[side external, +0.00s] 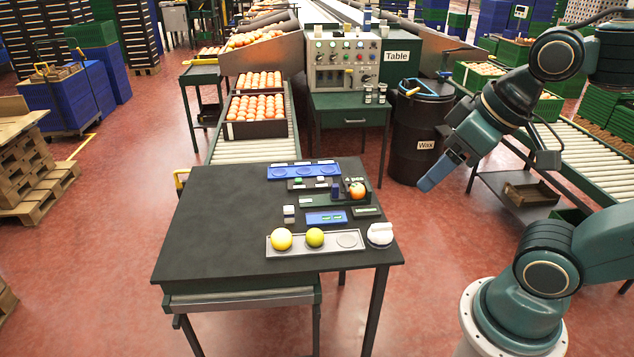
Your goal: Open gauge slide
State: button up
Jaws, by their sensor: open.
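An orange (357,189) sits in a small dark green fixture (330,201) towards the back right of the black table. A small blue upright piece (336,190) stands just left of the orange. I cannot tell for sure which part is the gauge slide or how far open it is. My gripper (437,172) is in the air right of the table, apart from the fixture, its blue end pointing down and left. It is open, with nothing seen in it.
A grey tray (358,251) at the table's front holds two yellowish fruits, with a bare spot at right. A white object (380,234) is beside it. A blue tray (275,173) with round recesses lies at the back. The black table's left half (215,225) is clear. A wax drum (405,150) stands behind.

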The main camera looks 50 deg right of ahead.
jog(key=c, duration=0.6)
jog(key=shift+w+r, duration=0.15)
jog(key=shift+w, duration=0.05)
jog(key=shift+c, duration=1)
jog(key=w+d+m+g, duration=0.1)
jog(key=w+d, duration=0.2)
jog(key=w, duration=0.5)
jog(key=w+d+r+m+g, duration=0.1)
jog(key=w+d+m, duration=0.15)
jog(key=w, duration=0.45)
jog(key=w+d+m+g, duration=0.1)
jog(key=w+d, duration=0.3)
jog(key=w, duration=0.4)
jog(key=w+d+f+m+g, duration=0.1)
jog(key=w+d+f, duration=0.3)
jog(key=f, duration=0.3)
jog(key=w+d+f+m, duration=0.2)
jog(key=w+d+f, duration=0.3)
jog(key=d+f, duration=0.2)
jog(key=w+d+f+m+g, duration=0.1)
jog(key=w+d+f, duration=0.4)
jog(key=f, duration=0.4)
jog(key=shift+d+g, duration=0.3)
jog(key=shift+d, duration=0.25)
